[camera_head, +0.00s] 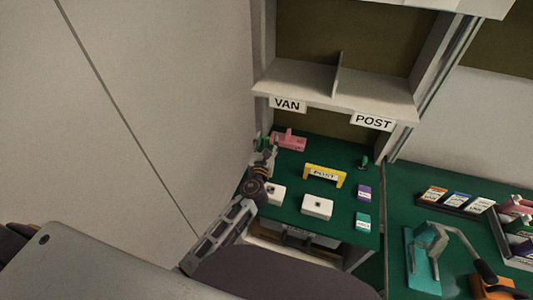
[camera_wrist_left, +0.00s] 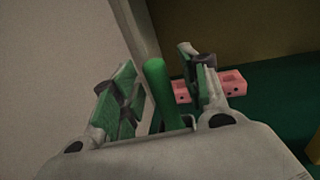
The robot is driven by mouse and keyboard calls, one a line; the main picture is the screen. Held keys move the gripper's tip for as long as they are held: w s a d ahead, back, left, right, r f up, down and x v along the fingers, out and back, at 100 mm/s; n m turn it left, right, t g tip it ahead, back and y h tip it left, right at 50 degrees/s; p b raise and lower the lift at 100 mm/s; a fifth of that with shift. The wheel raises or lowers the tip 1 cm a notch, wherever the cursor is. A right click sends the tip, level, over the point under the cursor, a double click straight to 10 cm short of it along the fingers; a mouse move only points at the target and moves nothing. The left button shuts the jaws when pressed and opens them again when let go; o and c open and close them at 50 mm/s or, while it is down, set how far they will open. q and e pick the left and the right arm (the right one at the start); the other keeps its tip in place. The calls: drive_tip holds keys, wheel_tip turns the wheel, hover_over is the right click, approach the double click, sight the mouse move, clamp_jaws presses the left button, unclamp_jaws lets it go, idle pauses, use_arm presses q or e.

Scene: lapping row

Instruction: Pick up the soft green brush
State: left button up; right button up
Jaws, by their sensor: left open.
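The soft green brush (camera_wrist_left: 162,92) shows in the left wrist view as a green rounded rod, standing between the two fingers of my left gripper (camera_wrist_left: 157,70). The fingers are apart on either side of it, and its lower end is hidden behind the gripper body. In the head view my left gripper (camera_head: 265,143) is at the back left of the green bench, beside the pink block; the brush is hard to tell from the green finger pads there. My right gripper is not in view.
The pink block (camera_head: 290,140) lies close right of the gripper. A shelf (camera_head: 330,88) overhangs the back; a plain wall (camera_head: 180,90) is close left.

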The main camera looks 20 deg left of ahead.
use_arm(q)
drive_tip(key=shift+w, duration=0.1)
drive_tip(key=shift+f, duration=0.1)
drive_tip(key=shift+c, duration=0.8)
drive_tip(key=c, duration=0.7)
clamp_jaws()
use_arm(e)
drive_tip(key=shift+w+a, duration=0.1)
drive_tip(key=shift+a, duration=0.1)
use_arm(q)
drive_tip(key=shift+a+r, duration=0.1)
drive_tip(key=shift+r, duration=0.1)
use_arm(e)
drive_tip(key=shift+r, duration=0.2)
